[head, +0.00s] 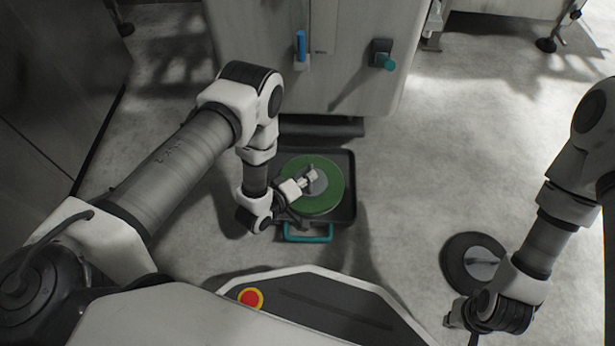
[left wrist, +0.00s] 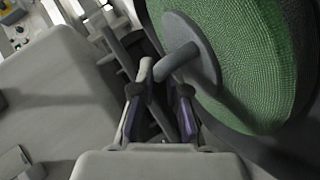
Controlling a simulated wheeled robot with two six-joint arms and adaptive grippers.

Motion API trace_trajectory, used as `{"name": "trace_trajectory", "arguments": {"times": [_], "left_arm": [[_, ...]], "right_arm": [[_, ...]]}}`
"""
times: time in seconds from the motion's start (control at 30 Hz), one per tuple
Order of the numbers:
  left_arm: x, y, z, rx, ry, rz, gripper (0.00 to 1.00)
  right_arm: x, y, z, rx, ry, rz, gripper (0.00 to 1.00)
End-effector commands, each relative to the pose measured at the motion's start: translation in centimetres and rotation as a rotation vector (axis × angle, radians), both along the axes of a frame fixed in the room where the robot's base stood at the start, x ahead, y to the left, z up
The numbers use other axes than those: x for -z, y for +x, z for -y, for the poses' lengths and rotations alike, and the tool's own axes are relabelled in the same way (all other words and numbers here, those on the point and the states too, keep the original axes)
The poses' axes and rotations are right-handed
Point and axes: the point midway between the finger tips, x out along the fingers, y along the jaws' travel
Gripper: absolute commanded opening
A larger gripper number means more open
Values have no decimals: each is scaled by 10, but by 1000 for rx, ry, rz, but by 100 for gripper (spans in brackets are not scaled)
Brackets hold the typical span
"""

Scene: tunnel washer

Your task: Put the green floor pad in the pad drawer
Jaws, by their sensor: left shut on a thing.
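The green floor pad (head: 323,203) is a round green disc with a grey centre plate and a short grey peg. It is within the outline of the open pad drawer (head: 349,213), a dark shallow tray with a teal handle. I cannot tell whether it rests on the drawer floor or is just above it. My left gripper (head: 309,179) is shut on the pad's peg. The left wrist view shows the fingers (left wrist: 160,82) at the peg beside the green disc (left wrist: 255,60). My right gripper (head: 458,322) is low at the right, its fingers unclear.
A dark round pad (head: 456,262) with a grey centre lies on the floor at the right, close to my right arm. A pale cabinet (head: 330,95) with a blue handle (head: 301,46) and a teal knob (head: 386,62) stands behind the drawer. The floor between drawer and dark pad is clear.

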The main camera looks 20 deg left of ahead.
Motion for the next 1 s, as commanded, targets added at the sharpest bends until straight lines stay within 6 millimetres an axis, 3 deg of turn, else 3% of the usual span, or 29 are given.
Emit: {"name": "trace_trajectory", "arguments": {"times": [0.03, 0.1, 0.13, 0.57, 0.8, 1.0], "left_arm": [[2, 0, 0, 0, 0, 1, 0], [2, 0, 0, 0, 0, 0, 31], [2, 0, 0, 0, 0, 0, 39], [-6, -7, -3, -1, 0, -2, 39], [-34, -56, -23, -3, 0, -5, 39], [-47, -92, -38, -2, 1, -2, 39]], "right_arm": [[1, 0, 0, -1, 0, 0, 0], [1, 0, 0, -1, 0, 1, 0], [1, 0, 0, -1, 0, 1, 0], [-8, -1, 0, 0, 0, -2, 0], [-43, -4, -1, -3, 1, -10, 0], [-60, -5, -1, -8, 3, -13, 0]]}}
